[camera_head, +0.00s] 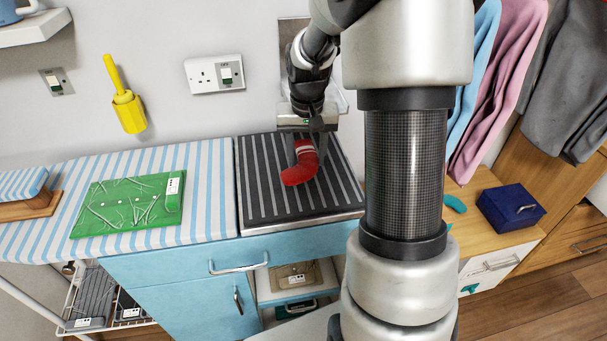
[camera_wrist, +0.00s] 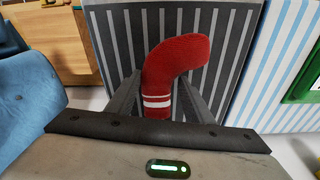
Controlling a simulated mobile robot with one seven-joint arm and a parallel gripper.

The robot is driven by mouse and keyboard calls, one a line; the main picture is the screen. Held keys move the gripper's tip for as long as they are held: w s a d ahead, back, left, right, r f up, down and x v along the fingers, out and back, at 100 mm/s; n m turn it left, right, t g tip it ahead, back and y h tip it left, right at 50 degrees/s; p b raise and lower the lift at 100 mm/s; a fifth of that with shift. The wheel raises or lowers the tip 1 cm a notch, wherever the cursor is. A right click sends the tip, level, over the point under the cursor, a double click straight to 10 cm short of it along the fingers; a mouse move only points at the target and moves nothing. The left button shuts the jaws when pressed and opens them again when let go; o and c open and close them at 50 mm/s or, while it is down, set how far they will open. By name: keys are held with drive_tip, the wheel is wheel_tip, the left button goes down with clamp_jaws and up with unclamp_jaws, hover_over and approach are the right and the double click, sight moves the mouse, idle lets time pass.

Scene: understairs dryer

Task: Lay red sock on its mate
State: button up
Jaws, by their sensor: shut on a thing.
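A red sock (camera_head: 300,168) with white stripes near its cuff hangs from my gripper (camera_head: 304,142), over a dark grey striped mat (camera_head: 262,196). In the wrist view the sock (camera_wrist: 182,56) sits between the two fingers of my gripper (camera_wrist: 158,98), which are shut on its cuff end. Its foot bends to the right there and reaches past the fingertips. I cannot tell how far the sock is above the mat. No second red sock can be made out in either view.
A green board (camera_head: 125,209) lies on the blue-and-white striped top (camera_head: 211,190) left of the mat. A yellow holder (camera_head: 129,112) and a socket (camera_head: 214,73) are on the wall. A dark blue box (camera_head: 511,208) stands on the wooden surface at right, below hanging clothes (camera_head: 500,75).

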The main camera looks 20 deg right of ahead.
drive_tip(key=shift+f+b, duration=0.45)
drive_tip(key=shift+f, duration=2.1)
drive_tip(key=shift+f, duration=0.15)
drive_tip(key=o, duration=1)
